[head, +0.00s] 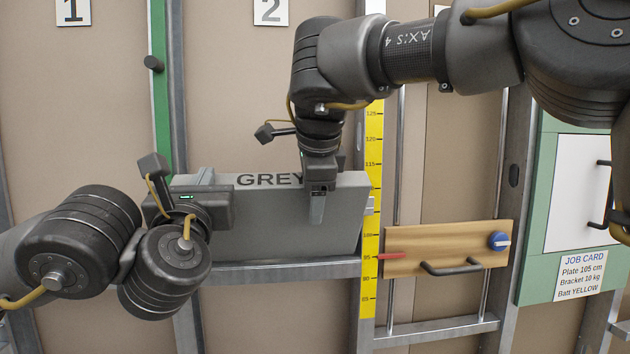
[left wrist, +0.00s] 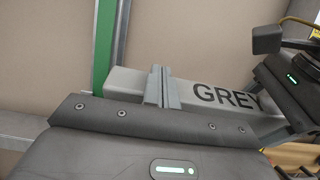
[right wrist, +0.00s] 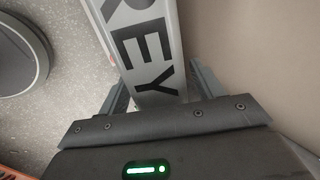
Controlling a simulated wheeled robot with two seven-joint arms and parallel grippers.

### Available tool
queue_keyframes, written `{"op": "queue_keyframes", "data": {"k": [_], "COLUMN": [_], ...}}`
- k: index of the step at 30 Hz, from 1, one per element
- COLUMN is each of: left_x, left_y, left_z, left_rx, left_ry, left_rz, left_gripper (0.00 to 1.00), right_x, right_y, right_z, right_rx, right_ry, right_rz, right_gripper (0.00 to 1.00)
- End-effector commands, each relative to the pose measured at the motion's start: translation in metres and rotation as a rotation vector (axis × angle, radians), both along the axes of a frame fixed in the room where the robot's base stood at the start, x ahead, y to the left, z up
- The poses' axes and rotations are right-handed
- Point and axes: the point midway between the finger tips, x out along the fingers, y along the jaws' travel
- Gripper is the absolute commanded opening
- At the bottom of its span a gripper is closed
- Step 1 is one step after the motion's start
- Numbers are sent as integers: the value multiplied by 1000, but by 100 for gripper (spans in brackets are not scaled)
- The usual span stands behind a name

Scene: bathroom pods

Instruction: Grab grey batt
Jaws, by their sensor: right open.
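The grey batt (head: 275,225), a long grey block lettered GREY on top, lies along a metal rail between wall studs in the head view. It also shows in the left wrist view (left wrist: 200,95) and in the right wrist view (right wrist: 150,45). My right gripper (head: 318,203) points down over its right part. Its fingers are open, one on each side of the batt in the right wrist view; contact cannot be told. My left gripper (head: 205,177) is at the batt's left end. Its fingers (left wrist: 163,86) are together with nothing visible between them, and they overlap the batt in view.
A yellow height scale (head: 371,215) stands just right of the batt. Beyond it are a wooden plate (head: 450,238) with a black handle and blue knob, and a job card (head: 580,276). A green strip (head: 160,90) runs up the left stud. Wall panels 1 and 2 are behind.

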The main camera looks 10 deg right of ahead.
Motion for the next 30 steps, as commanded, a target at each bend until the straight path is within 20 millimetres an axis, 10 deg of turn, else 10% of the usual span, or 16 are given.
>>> {"op": "queue_keyframes", "data": {"k": [11, 23, 30], "left_x": [2, 2, 2], "left_y": [-1, -1, -1], "left_z": [-7, -6, 4], "left_rx": [9, 9, 6], "left_ry": [11, 10, 7], "left_rz": [0, 0, 1], "left_gripper": [0, 0, 0], "right_x": [2, 1, 1], "right_y": [0, 0, 0], "right_z": [-3, -4, -4], "right_rx": [0, 0, -1], "right_ry": [0, 2, 4], "right_rz": [0, 1, 2], "right_gripper": [65, 13, 10]}}
